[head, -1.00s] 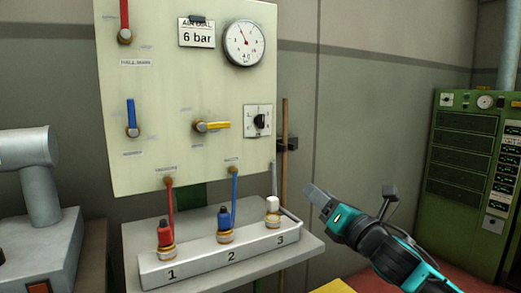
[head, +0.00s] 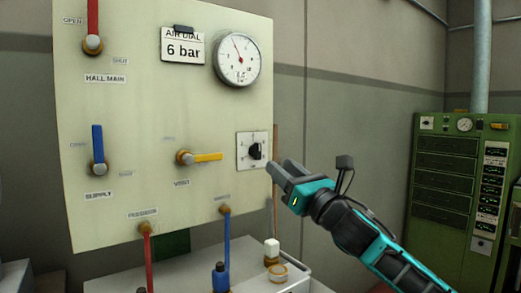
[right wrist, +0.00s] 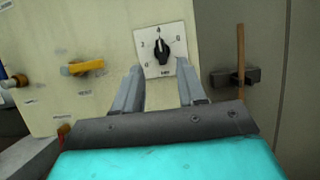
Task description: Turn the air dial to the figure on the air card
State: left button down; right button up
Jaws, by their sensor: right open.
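The air dial (head: 255,151) is a black knob on a square white plate at the panel's lower right. In the right wrist view the dial (right wrist: 164,50) stands just beyond my fingertips, its knob roughly upright towards the figure at the top, which looks like 4. The air card (head: 183,49) reads "AIR DIAL 6 bar". My right gripper (head: 271,168) is beside the dial plate in the head view. In the wrist view its fingers (right wrist: 160,80) are apart, with nothing between them, and appear short of the knob. My left gripper is not in view.
A round gauge (head: 236,60) sits above the dial. A yellow lever (head: 207,157) is left of the dial, with red (head: 92,20) and blue (head: 98,145) levers further left. A wooden stick (right wrist: 240,50) stands right of the panel. A green cabinet (head: 458,160) is at far right.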

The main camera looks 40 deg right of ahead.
aim_at(259, 148)
jog(key=p+x, duration=0.1)
jog(key=x, duration=0.5)
jog(key=shift+w+d+r, duration=0.1)
jog(key=shift+w+r, duration=0.15)
jog(key=shift+w, duration=0.1)
jog(key=shift+p+x, duration=0.35)
jog(key=shift+x, duration=0.9)
jog(key=shift+f, duration=0.1)
jog(key=shift+c, duration=0.4)
grip_shut()
